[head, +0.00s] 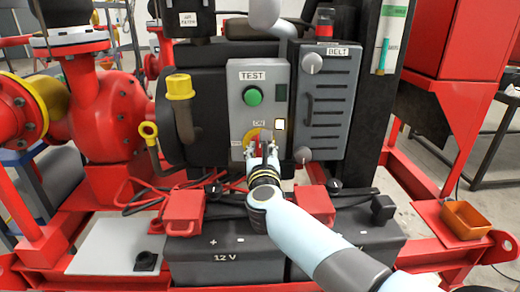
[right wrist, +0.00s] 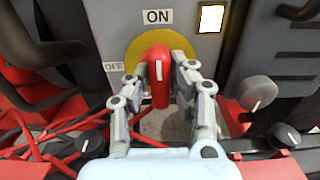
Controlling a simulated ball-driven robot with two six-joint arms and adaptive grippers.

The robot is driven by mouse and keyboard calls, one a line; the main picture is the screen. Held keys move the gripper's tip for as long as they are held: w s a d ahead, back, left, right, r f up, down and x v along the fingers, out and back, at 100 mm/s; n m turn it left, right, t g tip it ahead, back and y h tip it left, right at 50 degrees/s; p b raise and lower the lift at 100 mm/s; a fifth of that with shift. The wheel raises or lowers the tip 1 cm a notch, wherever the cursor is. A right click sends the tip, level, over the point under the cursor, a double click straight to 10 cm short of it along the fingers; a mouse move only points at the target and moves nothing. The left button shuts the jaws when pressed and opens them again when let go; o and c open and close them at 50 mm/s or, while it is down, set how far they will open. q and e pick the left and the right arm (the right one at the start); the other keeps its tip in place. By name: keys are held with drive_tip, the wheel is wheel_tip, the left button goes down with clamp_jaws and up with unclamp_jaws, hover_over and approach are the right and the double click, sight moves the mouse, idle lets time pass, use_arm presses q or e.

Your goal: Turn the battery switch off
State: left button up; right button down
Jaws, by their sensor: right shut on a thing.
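The battery switch is a red handle (right wrist: 158,78) with a white mark, on a yellow round plate (right wrist: 143,45). An ON label (right wrist: 158,17) is above it and an OFF label (right wrist: 114,67) is to its left. The handle stands about upright, its mark pointing towards ON. In the head view the yellow plate (head: 249,136) shows low on the grey TEST panel (head: 239,75), partly hidden by my gripper. My right gripper (right wrist: 159,85) is shut on the red handle, one finger on each side. My left gripper is not in view.
A green button (head: 252,96) is above the switch, and a lit white square (right wrist: 211,18) is at its upper right. The BELT cover (head: 325,100) with grey knobs stands close on the right. Batteries (head: 225,262) and red cables lie below.

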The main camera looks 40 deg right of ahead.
drive_tip(key=shift+n, duration=0.4)
drive_tip(key=n+p, duration=0.1)
drive_tip(key=n, duration=0.2)
drive_tip(key=shift+a+n+p, duration=0.1)
drive_tip(key=shift+n+p, duration=0.25)
drive_tip(key=shift+n, duration=0.05)
drive_tip(key=n+p, duration=0.1)
drive_tip(key=n, duration=0.3)
drive_tip(key=shift+w+a+p, duration=0.15)
drive_tip(key=shift+p, duration=0.15)
drive_tip(key=n+p, duration=0.1)
drive_tip(key=n, duration=0.4)
drive_tip(key=shift+f+p, duration=0.15)
drive_tip(key=shift+p, duration=0.15)
drive_tip(key=n, duration=0.2)
drive_tip(key=n+p, duration=0.1)
drive_tip(key=n, duration=0.1)
drive_tip(key=shift+a+f, duration=0.1)
drive_tip(key=shift+f, duration=0.1)
drive_tip(key=shift+f+n, duration=0.1)
drive_tip(key=shift+n, duration=0.3)
drive_tip(key=c, duration=1.2)
unclamp_jaws()
